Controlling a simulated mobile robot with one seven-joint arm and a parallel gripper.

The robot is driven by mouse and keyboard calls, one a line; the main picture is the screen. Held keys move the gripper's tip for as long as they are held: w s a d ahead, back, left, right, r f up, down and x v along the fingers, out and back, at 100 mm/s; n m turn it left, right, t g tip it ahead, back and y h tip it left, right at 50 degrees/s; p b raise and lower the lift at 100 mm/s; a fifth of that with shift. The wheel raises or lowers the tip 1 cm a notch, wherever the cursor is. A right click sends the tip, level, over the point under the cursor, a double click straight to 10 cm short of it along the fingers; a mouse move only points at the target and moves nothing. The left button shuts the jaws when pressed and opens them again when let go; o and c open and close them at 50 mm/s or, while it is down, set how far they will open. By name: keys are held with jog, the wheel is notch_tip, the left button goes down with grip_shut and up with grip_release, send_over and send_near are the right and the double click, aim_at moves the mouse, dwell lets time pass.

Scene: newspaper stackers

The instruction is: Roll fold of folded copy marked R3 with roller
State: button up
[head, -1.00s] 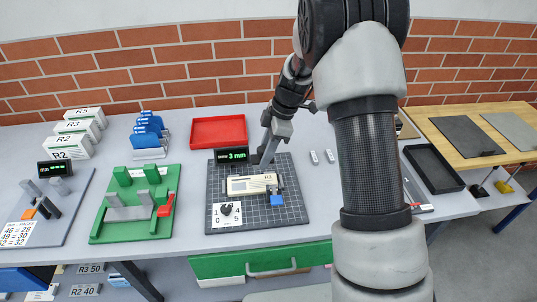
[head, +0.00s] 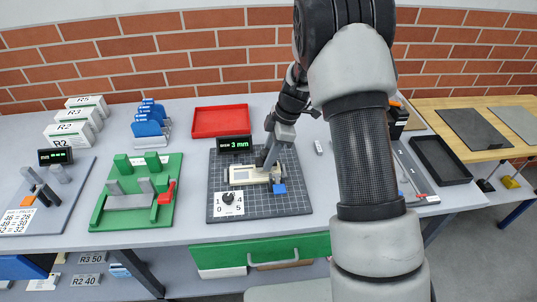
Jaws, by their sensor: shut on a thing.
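The folded copy (head: 243,175), a cream bundle, lies flat on the dark gridded board (head: 295,206) in the head view. Its R3 mark is hidden behind my gripper. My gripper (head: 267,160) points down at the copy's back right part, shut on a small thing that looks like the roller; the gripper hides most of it. I cannot tell whether it touches the copy. A display (head: 235,143) behind the copy reads 3 mm.
A black knob (head: 228,198) on a numbered white plate is at the board's front left. A green fixture (head: 160,214) stands left, a red tray (head: 221,119) behind. A black tray (head: 440,160) is right of my arm.

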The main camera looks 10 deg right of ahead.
jog(key=shift+f+b, duration=0.45)
jog(key=shift+b, duration=0.15)
dwell(0.6)
jog(key=shift+a, duration=0.1)
jog(key=shift+a+b, duration=0.85)
jog(key=shift+a, duration=1.7)
jog(key=shift+a, duration=0.1)
jog(key=shift+a, duration=0.65)
jog(key=shift+d+b, duration=0.1)
jog(key=shift+b, duration=0.2)
jog(key=shift+d+f+b, duration=0.1)
jog(key=shift+d+b, duration=0.35)
jog(key=shift+d, duration=0.6)
jog(key=shift+d+b, duration=0.55)
jog(key=shift+d, duration=0.95)
